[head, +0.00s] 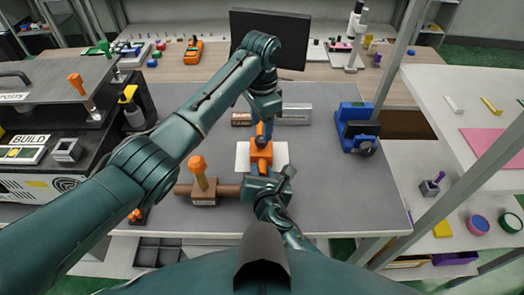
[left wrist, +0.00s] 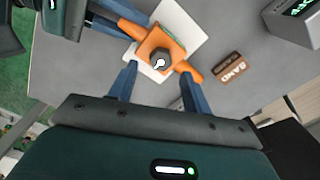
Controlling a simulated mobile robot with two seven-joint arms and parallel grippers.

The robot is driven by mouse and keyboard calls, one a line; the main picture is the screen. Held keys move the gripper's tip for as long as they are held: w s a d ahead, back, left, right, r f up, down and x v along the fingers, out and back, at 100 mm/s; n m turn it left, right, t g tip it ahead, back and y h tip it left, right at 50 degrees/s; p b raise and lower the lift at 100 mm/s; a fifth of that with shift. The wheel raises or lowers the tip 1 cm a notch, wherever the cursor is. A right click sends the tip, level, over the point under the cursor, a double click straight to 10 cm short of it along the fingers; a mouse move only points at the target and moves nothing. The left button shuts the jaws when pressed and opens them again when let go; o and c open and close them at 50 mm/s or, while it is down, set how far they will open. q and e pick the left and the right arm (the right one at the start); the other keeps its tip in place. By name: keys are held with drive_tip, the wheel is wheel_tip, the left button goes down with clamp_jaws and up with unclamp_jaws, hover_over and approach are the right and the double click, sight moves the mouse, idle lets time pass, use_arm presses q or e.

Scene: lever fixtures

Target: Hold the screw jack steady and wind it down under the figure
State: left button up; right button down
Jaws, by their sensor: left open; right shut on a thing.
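The orange screw jack (head: 261,155) stands on a white sheet (head: 243,157) at the middle of the grey table. In the left wrist view the jack (left wrist: 150,46) shows a dark round screw head (left wrist: 159,62) and an orange arm on either side. My left gripper (head: 263,125) is above and behind it; its blue fingers (left wrist: 158,88) are open, apart at the jack's near side, with nothing held. My right gripper (head: 262,172) is shut on the jack from the front; it shows at the wrist view's upper left (left wrist: 123,25). I cannot make out a figure.
A brown block (head: 204,192) with an orange peg and a bar stands left of the jack. A brown label block (left wrist: 229,68) and a grey block (head: 294,114) lie behind. A blue device (head: 355,128) stands right. The table's right front is clear.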

drive_tip(key=shift+s+d+f, duration=0.15)
drive_tip(key=shift+d+f, duration=0.05)
drive_tip(key=shift+f, duration=0.2)
use_arm(q)
wheel_tip(320, 180, up, 11)
drive_tip(key=shift+f, duration=0.15)
use_arm(e)
drive_tip(key=c, duration=1.6)
unclamp_jaws()
drive_tip(key=o, duration=0.5)
drive_tip(key=shift+r, duration=0.15)
drive_tip(key=shift+a+r, duration=0.1)
